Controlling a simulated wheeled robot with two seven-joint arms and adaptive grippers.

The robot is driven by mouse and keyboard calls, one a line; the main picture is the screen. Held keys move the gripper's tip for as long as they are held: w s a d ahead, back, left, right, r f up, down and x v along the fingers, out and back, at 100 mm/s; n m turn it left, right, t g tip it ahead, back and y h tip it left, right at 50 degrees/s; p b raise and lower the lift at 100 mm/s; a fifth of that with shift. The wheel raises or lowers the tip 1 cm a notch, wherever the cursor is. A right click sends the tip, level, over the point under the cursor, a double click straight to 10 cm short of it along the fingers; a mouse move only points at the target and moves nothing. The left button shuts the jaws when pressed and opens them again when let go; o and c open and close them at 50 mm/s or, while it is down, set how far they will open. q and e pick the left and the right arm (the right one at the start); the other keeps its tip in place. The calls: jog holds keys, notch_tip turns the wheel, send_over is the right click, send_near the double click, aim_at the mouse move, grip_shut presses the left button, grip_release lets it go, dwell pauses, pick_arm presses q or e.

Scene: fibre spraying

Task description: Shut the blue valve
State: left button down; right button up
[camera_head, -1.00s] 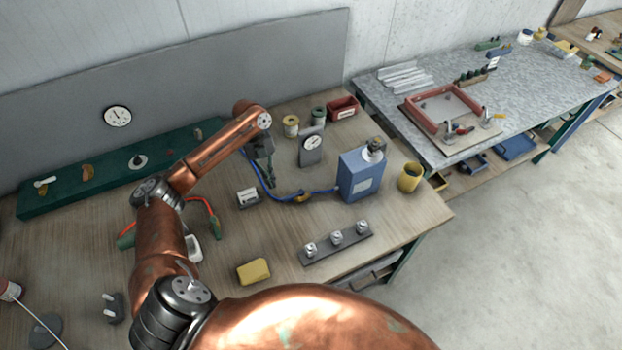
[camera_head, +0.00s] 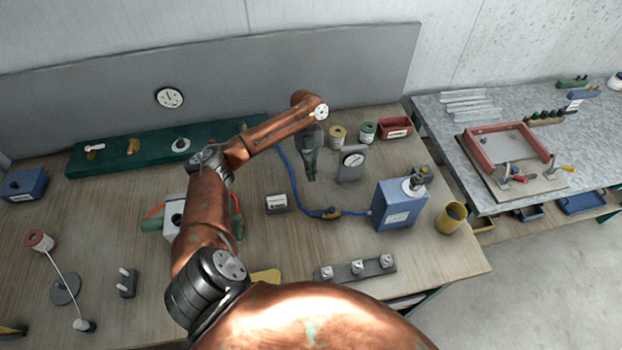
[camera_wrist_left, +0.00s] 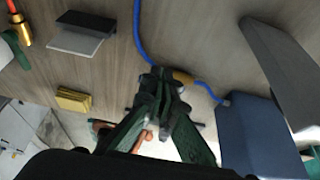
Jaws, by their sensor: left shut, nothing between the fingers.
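A blue hose runs across the bench to a blue box. A small brass-yellow inline valve (camera_head: 327,213) with a blue part sits on this hose; I cannot make out its handle position. In the wrist view the valve's yellow body (camera_wrist_left: 184,77) shows just beyond and right of the fingertips, partly hidden. My left gripper (camera_head: 312,178) points down above the bench, behind the valve and slightly left of it. It is shut and empty, with its green-black fingers together in the wrist view (camera_wrist_left: 158,78). My right gripper is not in view.
The blue box (camera_head: 398,207) stands right of the valve. A standing gauge (camera_head: 352,162) is close right of my gripper. A small white-faced block (camera_head: 277,204) lies left of the hose. A rail with several knobs (camera_head: 355,270) lies in front. Bare bench surrounds the valve.

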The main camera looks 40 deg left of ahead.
aim_at(322, 212)
pick_arm(q)
jog(key=p+x, duration=0.1)
jog(key=x, duration=0.6)
jog(key=shift+s+d+f+p, duration=0.2)
jog(key=shift+s+d+p, duration=0.3)
jog(key=shift+s+d, duration=0.05)
jog(key=shift+s+d+f+p, duration=0.15)
jog(key=shift+s+d+p, duration=0.35)
jog(key=shift+d, duration=0.1)
jog(key=shift+s+d+f, duration=0.1)
jog(key=shift+s+d, duration=0.25)
jog(key=shift+d, duration=0.15)
jog(key=shift+a, duration=0.2)
jog(key=shift+d, duration=0.2)
jog(key=shift+s+d+n+p, duration=0.1)
jog(key=shift+s+n+p, duration=0.1)
jog(key=shift+n+p, duration=0.25)
